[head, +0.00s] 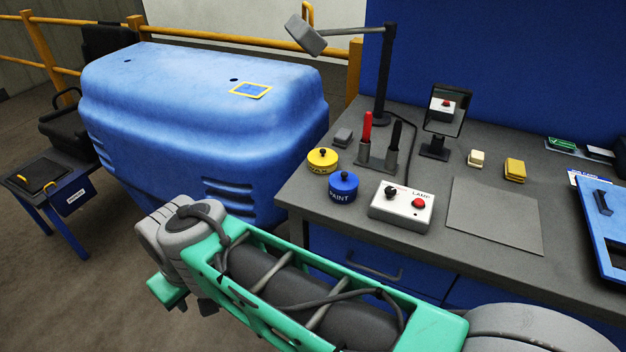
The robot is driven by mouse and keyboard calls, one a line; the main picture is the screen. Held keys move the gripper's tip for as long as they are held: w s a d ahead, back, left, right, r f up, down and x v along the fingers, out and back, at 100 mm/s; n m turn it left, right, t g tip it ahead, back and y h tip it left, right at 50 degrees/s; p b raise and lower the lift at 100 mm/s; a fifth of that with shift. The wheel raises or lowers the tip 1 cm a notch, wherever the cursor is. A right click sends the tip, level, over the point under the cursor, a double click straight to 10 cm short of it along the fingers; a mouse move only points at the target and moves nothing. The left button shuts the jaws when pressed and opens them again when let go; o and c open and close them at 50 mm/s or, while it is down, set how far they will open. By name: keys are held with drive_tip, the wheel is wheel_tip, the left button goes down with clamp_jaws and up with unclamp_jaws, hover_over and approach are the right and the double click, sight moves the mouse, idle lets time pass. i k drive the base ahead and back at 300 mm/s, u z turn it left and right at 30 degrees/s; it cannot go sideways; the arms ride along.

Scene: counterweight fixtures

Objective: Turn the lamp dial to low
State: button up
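The lamp control is a white box (402,217) labelled LAMP on the grey workbench, near its front edge. A black dial (391,192) sits on the left of its top, and a red button (418,203) on the right. The dial's setting is too small to read. The desk lamp (306,36) has a grey head on a dark post behind the box. My green and grey arm crosses the lower picture, in front of the bench. I cannot see my gripper's fingers; nothing of mine touches the box in this view.
A yellow tin (322,161) and a blue paint tin (343,187) stand left of the box. Red and black-handled tools stand in a holder (378,162) behind it. A small mirror (445,110) stands further back. A flat grey mat (494,215) lies bare to the right.

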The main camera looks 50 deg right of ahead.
sight(390, 190)
drive_tip(key=u, duration=1.7)
drive_tip(key=k, duration=0.85)
drive_tip(key=z, duration=1.1)
drive_tip(key=i, duration=0.5)
